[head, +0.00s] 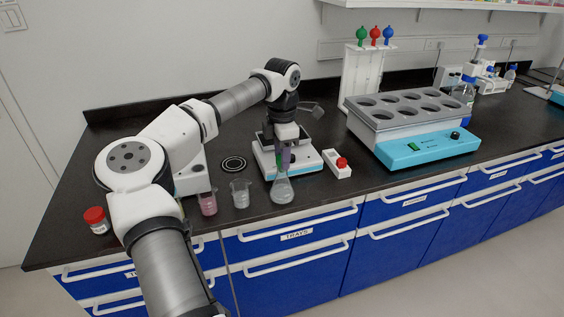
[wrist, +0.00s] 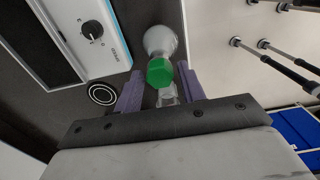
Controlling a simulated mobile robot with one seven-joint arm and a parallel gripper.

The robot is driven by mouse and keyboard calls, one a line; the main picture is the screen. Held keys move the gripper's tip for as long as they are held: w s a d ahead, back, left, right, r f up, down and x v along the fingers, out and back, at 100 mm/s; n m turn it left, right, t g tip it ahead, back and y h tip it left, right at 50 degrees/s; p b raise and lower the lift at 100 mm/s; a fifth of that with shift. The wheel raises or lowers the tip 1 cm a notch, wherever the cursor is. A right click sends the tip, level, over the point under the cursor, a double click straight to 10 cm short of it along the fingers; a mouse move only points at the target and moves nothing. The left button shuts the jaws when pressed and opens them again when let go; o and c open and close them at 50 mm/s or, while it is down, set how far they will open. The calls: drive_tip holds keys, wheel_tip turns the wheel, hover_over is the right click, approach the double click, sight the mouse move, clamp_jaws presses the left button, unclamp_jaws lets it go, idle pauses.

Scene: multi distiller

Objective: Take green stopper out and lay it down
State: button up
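The green stopper (wrist: 160,72) sits at the mouth of a clear glass flask (head: 283,189), which stands upright on the dark bench. The flask also shows behind the stopper in the wrist view (wrist: 160,40). My gripper (wrist: 161,76) points down over the flask, with one purple finger on each side of the stopper. The fingers are apart, and a narrow gap shows beside the stopper. In the head view my gripper (head: 284,158) hides most of the stopper; only a sliver of green shows.
A glass beaker (head: 240,194) and a pink-filled beaker (head: 208,204) stand left of the flask. A white stirrer (head: 305,165) is behind it, and a small white holder with a red cap (head: 338,166) is to the right. Bare bench lies near the black ringed disc (head: 233,164).

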drive_tip(key=c, duration=0.7)
